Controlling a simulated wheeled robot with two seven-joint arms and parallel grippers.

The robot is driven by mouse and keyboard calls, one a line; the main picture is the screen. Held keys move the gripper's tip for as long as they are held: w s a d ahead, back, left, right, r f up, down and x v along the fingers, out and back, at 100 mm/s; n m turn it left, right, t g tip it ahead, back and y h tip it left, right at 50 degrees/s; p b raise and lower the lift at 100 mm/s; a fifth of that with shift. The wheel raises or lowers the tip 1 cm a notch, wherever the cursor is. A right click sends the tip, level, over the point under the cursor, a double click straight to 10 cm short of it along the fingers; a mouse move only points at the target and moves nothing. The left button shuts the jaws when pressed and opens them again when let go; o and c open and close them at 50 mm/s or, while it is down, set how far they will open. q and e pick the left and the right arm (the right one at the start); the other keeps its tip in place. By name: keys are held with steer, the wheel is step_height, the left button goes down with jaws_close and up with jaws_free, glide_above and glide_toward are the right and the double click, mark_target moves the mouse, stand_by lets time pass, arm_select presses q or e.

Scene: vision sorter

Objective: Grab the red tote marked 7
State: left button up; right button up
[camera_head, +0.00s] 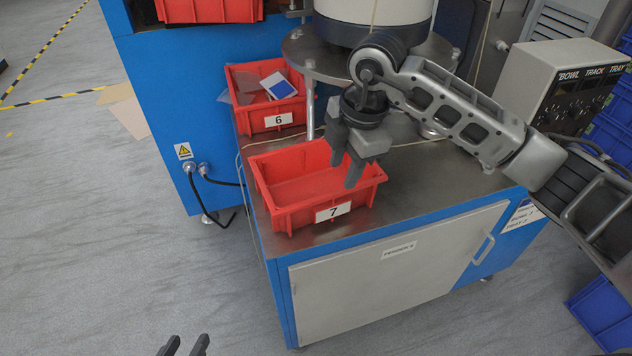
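The red tote marked 7 (283,221) stands upright on the front left corner of the metal-topped cabinet. Its white label with the 7 faces front, and its inside looks empty. My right gripper (344,172) is over the tote's right part, fingers pointing down with a gap between them and nothing seen in the gap. One finger overlaps the tote's right end in the picture; I cannot tell whether it touches. My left gripper (184,347) shows only its fingertips at the bottom edge, apart, over the floor and away from the tote.
A red tote marked 6 (253,119) holding cards stands behind. A white bowl feeder on a round plate (308,65) and a control box (560,85) stand behind my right arm. Cables run by the blue machine (165,80).

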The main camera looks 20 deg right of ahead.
mark_target(335, 192)
steer(key=f, duration=0.3)
steer(key=w+f, duration=0.1)
steer(key=f, duration=0.2)
steer(key=a+f, duration=0.1)
steer(key=f, duration=0.2)
steer(key=shift+w+a+f, duration=0.1)
steer(key=shift+w+f, duration=0.05)
steer(key=shift+f, duration=0.05)
steer(key=shift+r, duration=0.1)
jaws_close()
